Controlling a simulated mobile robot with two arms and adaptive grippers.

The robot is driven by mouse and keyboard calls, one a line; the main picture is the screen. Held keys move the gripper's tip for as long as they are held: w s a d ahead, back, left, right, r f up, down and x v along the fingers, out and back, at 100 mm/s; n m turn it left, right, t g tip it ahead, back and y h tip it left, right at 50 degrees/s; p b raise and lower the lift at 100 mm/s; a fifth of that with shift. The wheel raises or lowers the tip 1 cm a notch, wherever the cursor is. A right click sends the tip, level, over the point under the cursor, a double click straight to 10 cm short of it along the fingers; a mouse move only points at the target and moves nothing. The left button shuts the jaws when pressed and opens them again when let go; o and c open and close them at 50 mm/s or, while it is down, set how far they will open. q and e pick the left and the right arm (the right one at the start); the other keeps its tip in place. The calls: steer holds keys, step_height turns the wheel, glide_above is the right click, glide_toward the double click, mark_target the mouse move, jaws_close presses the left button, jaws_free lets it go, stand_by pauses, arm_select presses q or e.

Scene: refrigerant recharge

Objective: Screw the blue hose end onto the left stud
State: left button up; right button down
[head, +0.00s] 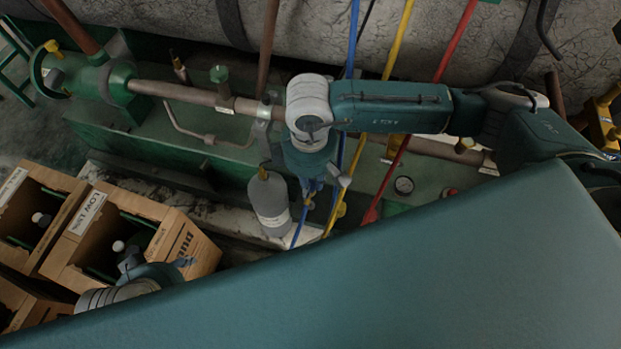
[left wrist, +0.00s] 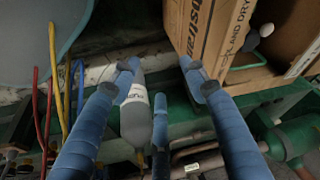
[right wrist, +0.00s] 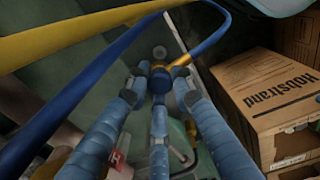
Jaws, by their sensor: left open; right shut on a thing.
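My right gripper (head: 313,190) points down over the green skid and is shut on the blue hose end (right wrist: 161,80). In the right wrist view the fingertips (right wrist: 160,90) close around this blue piece, which has a brass part beside it; the blue hose (right wrist: 75,97) loops away from it. I cannot make out the left stud for certain. My left gripper (head: 184,262) is open and empty beside the cardboard boxes; its spread fingers (left wrist: 158,75) show in the left wrist view.
A grey cylinder (head: 270,205) with a brass valve stands close left of my right gripper. Yellow (head: 397,40) and red (head: 457,40) hoses hang to the right. Open cardboard boxes (head: 190,250) with bottles stand at the lower left.

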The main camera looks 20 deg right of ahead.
step_height(320, 180, down, 3)
steer(key=shift+f+b, duration=0.1)
steer(key=shift+b, duration=0.45)
step_height(320, 180, down, 2)
steer(key=shift+f+b, duration=0.25)
steer(key=shift+b, duration=0.35)
arm_select(q)
steer(key=w+d+r+t, duration=0.2)
steer(key=w+r+t, duration=0.1)
steer(key=w, duration=0.3)
steer(key=w+d+r+t+h, duration=0.1)
steer(key=w+d+r+t, duration=0.1)
steer(key=w, duration=0.4)
steer(key=shift+w+r+t+h, duration=0.3)
steer(key=shift+w+r+t, duration=0.05)
steer(key=shift+r+t, duration=0.3)
steer(key=shift+w+r, duration=0.15)
steer(key=shift+w+d+r+t+h+b, duration=0.2)
steer(key=shift+w+d+r+t, duration=0.1)
steer(key=shift+w+r+t, duration=0.3)
steer(key=shift+w+d+r+t+h+b, duration=0.2)
steer(key=shift+w+d+r+t, duration=0.15)
steer(key=shift+w+r, duration=0.35)
steer(key=shift+s+r, duration=0.1)
steer(key=shift+s, duration=0.05)
